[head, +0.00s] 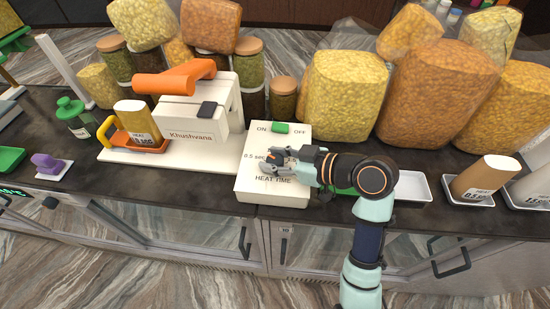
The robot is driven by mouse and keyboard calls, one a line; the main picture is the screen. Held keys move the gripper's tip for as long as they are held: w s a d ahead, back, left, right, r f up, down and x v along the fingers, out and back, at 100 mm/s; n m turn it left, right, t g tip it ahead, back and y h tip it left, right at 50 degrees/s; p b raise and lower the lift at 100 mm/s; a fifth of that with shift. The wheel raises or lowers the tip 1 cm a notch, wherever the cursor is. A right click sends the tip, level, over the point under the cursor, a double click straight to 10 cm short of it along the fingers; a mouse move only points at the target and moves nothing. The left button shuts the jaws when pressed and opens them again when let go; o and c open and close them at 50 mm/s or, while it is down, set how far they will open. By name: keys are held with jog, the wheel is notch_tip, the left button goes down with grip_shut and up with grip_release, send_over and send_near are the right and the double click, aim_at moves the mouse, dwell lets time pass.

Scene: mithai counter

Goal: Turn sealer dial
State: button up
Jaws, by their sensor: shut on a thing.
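The sealer is a white machine (190,118) with an orange handle (175,78), marked Khushvana, on the counter left of centre. Its white control box (258,190) stands at its right, with a green ON/OFF switch (281,128) and the labels "0.5 sec" and "HEAT TIME". My gripper (272,163) reaches in from the right, low over the middle of the box top, at the dial's place. It is shut on the dial, which is mostly hidden by the fingers.
A filled pouch marked HEAT (138,117) stands in an orange holder left of the sealer. Large snack bags (345,98) and lidded jars (283,98) crowd the back. A white tray (412,187) and a brown HEAT pouch (482,178) are at the right.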

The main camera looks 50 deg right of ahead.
jog(key=shift+c, duration=0.8)
jog(key=shift+r+m+h+p, duration=0.1)
jog(key=shift+m+h+p, duration=0.2)
jog(key=m+h+p, duration=0.2)
jog(key=m+h, duration=0.1)
jog(key=shift+a+r+h, duration=0.1)
jog(key=shift+h, duration=0.2)
jog(key=m+h+p, duration=0.3)
jog(key=shift+r+h+p, duration=0.1)
jog(key=shift+h+p, duration=0.25)
jog(key=shift+h, duration=0.05)
jog(key=m+g+h+p, duration=0.1)
jog(key=m+h, duration=0.1)
jog(key=shift+m+g+h+p, duration=0.3)
jog(key=shift+m+p, duration=0.1)
jog(key=shift+f+m+g+h+p, duration=0.25)
jog(key=shift+m+g+h+p, duration=0.15)
jog(key=shift+m+g+h, duration=0.65)
jog(key=shift+m, duration=0.25)
